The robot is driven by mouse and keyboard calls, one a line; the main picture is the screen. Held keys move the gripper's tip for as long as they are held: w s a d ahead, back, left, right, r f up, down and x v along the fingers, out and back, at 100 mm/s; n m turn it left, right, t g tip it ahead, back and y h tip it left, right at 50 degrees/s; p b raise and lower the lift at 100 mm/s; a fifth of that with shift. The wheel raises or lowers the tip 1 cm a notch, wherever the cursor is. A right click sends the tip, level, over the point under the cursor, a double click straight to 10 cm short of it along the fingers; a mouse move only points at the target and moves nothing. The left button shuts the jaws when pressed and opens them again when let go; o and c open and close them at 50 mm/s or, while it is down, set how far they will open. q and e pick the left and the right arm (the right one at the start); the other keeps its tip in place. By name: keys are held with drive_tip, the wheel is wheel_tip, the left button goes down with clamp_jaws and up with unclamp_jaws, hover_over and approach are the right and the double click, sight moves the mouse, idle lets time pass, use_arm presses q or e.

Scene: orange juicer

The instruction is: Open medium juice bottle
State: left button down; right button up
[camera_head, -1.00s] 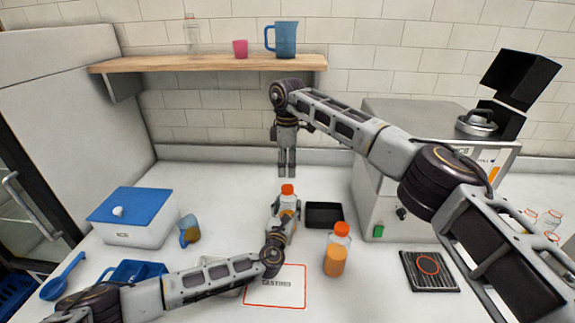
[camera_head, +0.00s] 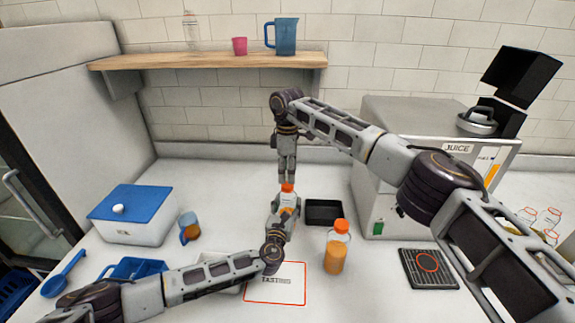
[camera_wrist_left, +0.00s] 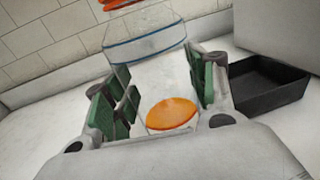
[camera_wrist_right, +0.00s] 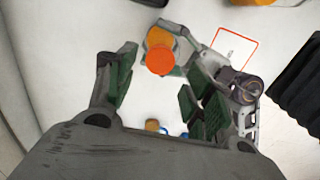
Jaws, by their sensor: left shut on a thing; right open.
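In the right wrist view the orange cap (camera_wrist_right: 160,61) lies ahead, near the open fingers' tips. I cannot tell whether they touch it.
A larger bottle of orange juice (camera_head: 335,258) stands to the right. A black tray (camera_head: 323,224) lies behind it. The juicer (camera_head: 385,205) is at the right, with a black drip grate (camera_head: 429,284) before it.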

sight(287, 185)
drive_tip(key=shift+f, duration=2.4)
